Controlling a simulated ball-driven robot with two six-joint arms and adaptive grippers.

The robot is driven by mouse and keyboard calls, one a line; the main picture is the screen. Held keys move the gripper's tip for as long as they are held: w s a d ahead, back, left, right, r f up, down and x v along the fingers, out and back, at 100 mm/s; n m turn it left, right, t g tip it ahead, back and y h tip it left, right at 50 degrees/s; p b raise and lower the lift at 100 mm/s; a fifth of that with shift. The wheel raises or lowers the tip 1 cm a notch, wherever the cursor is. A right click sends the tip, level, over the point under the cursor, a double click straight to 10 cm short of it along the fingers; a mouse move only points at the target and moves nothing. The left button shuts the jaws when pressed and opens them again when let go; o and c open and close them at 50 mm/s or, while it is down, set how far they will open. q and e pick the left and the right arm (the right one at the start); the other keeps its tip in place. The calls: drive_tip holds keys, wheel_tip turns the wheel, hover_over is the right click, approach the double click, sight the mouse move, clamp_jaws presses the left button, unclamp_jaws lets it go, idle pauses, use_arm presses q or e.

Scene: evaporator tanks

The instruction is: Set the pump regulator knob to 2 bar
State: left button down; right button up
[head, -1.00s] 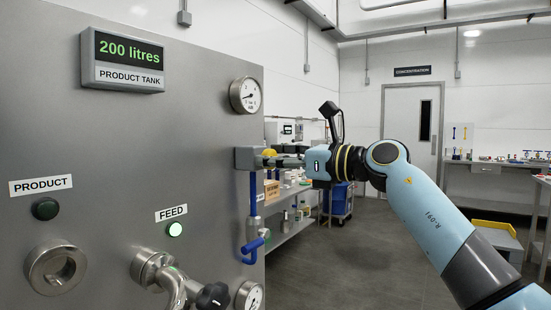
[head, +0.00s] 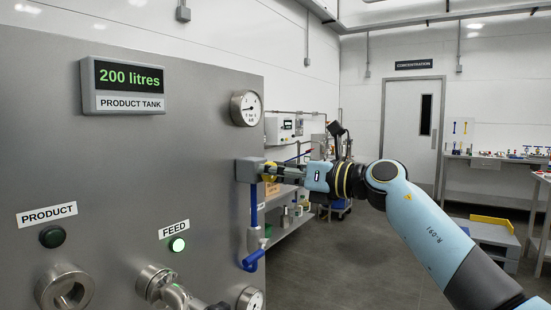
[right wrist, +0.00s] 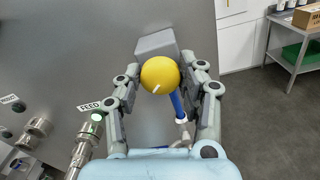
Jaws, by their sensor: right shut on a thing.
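The yellow regulator knob (right wrist: 160,73) sits on a grey block (right wrist: 157,42) in the right wrist view, with a short white mark on its face toward the lower left. My right gripper (right wrist: 161,80) is shut on the knob, one finger on each side. In the head view the grey block (head: 249,170) is at the panel's right edge, and the knob (head: 270,173) is partly covered by my fingers. A round pressure gauge (head: 246,108) is above it; its needle is too small to read surely. My left gripper is out of view.
A blue pipe (head: 253,215) with a valve runs down below the block. A second gauge (head: 250,300) and the feed fittings (head: 160,285) are lower on the grey panel (head: 200,150).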

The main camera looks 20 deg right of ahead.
drive_tip(key=shift+w+d+r+m+p, duration=0.1)
drive_tip(key=shift+m+p, duration=3.85)
drive_tip(key=shift+m, duration=0.05)
drive_tip(key=o, duration=1.2)
drive_tip(key=shift+d, duration=0.1)
drive_tip(key=shift+c, duration=0.2)
drive_tip(key=v, duration=1.2)
